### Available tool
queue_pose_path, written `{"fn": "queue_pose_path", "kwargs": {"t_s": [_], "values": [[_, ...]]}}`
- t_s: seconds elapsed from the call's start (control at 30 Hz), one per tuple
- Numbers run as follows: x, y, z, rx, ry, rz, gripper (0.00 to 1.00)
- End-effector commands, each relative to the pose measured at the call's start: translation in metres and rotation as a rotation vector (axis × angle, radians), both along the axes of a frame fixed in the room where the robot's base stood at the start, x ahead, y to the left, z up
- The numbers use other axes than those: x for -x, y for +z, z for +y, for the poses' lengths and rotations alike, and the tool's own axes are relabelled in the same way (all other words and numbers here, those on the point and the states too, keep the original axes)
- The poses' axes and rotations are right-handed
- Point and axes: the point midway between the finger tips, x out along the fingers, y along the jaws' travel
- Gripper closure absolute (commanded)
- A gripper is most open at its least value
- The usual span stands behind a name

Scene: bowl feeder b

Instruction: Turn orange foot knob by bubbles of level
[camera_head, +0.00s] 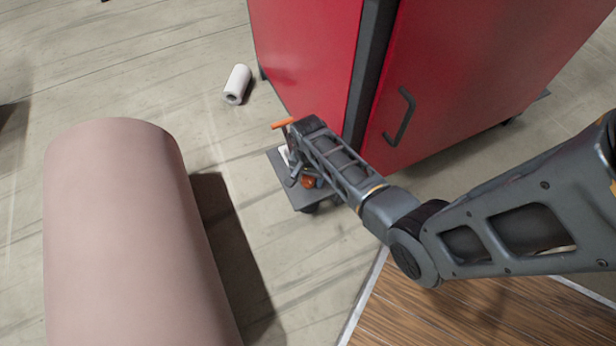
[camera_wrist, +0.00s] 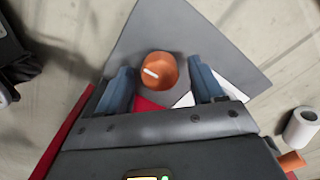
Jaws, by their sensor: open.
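The orange foot knob (camera_wrist: 158,72), round with a white mark across its top, sits on a grey plate (camera_wrist: 225,50) in the wrist view. My gripper (camera_wrist: 161,66) is open, with one blue-grey finger on each side of the knob and a gap to each. How far the fingertips reach down beside it I cannot tell. In the head view my gripper (camera_head: 298,172) is over the grey plate (camera_head: 274,158) and the orange knob (camera_head: 308,182) shows beside it. The bubbles of the level cannot be made out; white and red patches behind the knob are partly covered by my gripper.
A red cabinet (camera_head: 305,60) stands close behind the plate. An orange bar (camera_head: 283,123) sticks up by my gripper. A white roll (camera_head: 237,84) lies on the floor. A large pink cylinder (camera_head: 125,230) is at the left. Floor between is clear.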

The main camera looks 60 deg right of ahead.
Motion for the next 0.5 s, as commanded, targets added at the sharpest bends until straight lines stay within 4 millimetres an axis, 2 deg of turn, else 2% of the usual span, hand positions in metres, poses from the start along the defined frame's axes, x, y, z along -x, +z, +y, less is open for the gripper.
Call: {"fn": "queue_pose_path", "kwargs": {"t_s": [0.07,0.5], "values": [[0.0,0.0002,0.0,0.0,0.0,0.0,0.33],[0.0001,0.0002,0.0001,0.0,0.0,0.0,0.75]]}}
